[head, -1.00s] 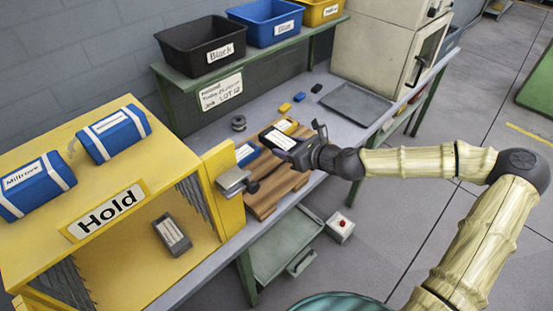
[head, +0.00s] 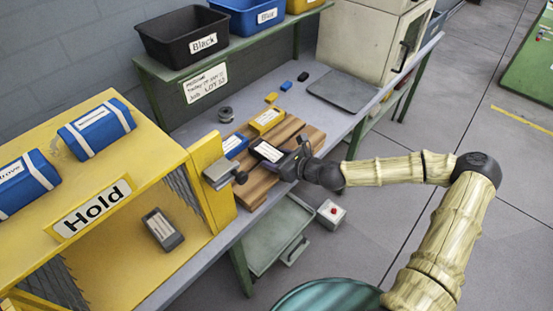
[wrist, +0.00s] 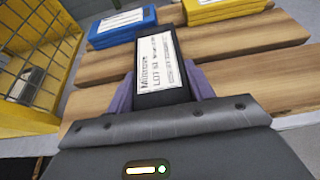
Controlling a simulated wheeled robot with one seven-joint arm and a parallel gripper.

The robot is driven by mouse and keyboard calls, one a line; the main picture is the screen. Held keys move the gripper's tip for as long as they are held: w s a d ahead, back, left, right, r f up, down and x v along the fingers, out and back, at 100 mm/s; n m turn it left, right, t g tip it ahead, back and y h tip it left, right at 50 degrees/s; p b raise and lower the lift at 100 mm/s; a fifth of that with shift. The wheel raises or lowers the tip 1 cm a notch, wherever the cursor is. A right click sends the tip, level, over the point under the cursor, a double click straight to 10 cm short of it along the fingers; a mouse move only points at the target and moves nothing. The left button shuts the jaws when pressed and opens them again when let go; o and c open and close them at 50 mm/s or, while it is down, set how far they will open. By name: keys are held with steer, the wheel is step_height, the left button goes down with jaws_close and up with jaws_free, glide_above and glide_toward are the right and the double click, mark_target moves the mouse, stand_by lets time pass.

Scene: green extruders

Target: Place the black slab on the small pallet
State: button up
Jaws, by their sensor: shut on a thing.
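The black slab (head: 267,152) with a white label is held in my gripper (head: 284,158), over the front part of the small wooden pallet (head: 312,137). In the wrist view the slab (wrist: 178,92) sits between my two purple fingers, label up, above the pallet planks (wrist: 234,50). I cannot tell whether it touches the planks. A blue slab (head: 234,146) and a yellow slab (head: 267,120) lie on the pallet behind it, and they also show at the top of the wrist view. The slab's near end is hidden by my gripper.
A yellow Hold cabinet (head: 118,160) stands left of the pallet, with another dark labelled slab (head: 162,229) inside. A grey clamp (head: 222,173) sits at the pallet's left. Small blocks, a dark plate (head: 341,91) and a white oven (head: 365,45) are behind. Bins stand on the shelf above.

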steer(key=shift+f, duration=0.3)
steer(key=o, duration=1.1)
steer(key=shift+o, duration=0.2)
steer(key=shift+r, duration=0.1)
steer(key=shift+d+r, duration=0.1)
steer(key=v, duration=1.1)
steer(key=shift+s+d, duration=0.25)
steer(key=shift+s, duration=0.1)
steer(key=shift+r, duration=0.1)
